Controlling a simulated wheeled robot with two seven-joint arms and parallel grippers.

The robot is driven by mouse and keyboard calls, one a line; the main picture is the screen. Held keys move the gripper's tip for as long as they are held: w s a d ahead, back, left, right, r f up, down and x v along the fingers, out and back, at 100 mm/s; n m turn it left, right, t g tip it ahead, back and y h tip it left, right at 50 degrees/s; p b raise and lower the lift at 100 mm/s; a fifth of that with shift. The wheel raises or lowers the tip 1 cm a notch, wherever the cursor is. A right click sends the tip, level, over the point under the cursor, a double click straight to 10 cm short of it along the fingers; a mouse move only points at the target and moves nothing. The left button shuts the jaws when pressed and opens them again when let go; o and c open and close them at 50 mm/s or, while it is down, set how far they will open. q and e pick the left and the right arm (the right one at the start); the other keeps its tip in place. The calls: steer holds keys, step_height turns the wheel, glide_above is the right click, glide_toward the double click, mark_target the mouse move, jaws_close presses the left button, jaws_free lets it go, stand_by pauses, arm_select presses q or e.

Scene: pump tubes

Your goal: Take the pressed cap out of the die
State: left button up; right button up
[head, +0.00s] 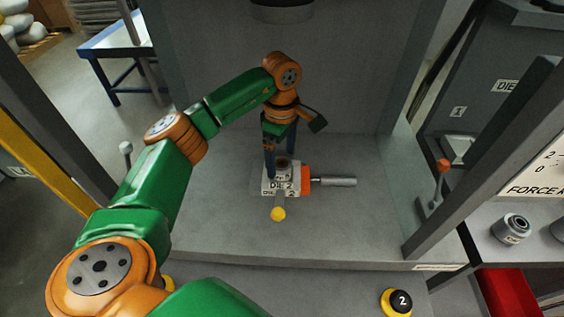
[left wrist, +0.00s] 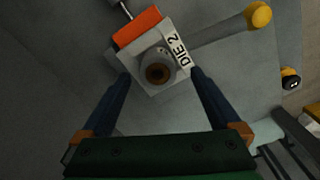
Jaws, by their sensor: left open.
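The die (head: 297,187) is a pale block labelled DIE 2 on the grey press bed, with an orange side piece and a rod. In the left wrist view the die (left wrist: 133,57) lies just ahead of my fingers. A round grey cap-like piece with a brown centre (left wrist: 158,73) sits in the die's middle. My left gripper (head: 281,163) is open and points down over the die. In the left wrist view its fingertips (left wrist: 160,77) are on either side of the round piece, and nothing is held between them. I cannot tell if they touch the die. My right gripper is not in view.
A yellow-knobbed lever (head: 278,214) extends from the die toward the front. The press ram (head: 282,10) hangs above. Press frame posts stand left and right. A black button marked 2 (head: 401,301) is at the front. A metal part (head: 513,229) stands on the right shelf.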

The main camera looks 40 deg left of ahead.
mark_target(281, 163)
arm_select(q)
step_height(281, 163, down, 3)
steer(key=shift+r, duration=0.1)
steer(key=shift+w+a+f, duration=0.15)
steer(key=shift+w+f, duration=0.05)
steer(key=shift+f, duration=0.15)
steer(key=shift+s+r, duration=0.1)
steer(key=c, duration=0.8)
jaws_close()
steer(key=shift+r, duration=0.1)
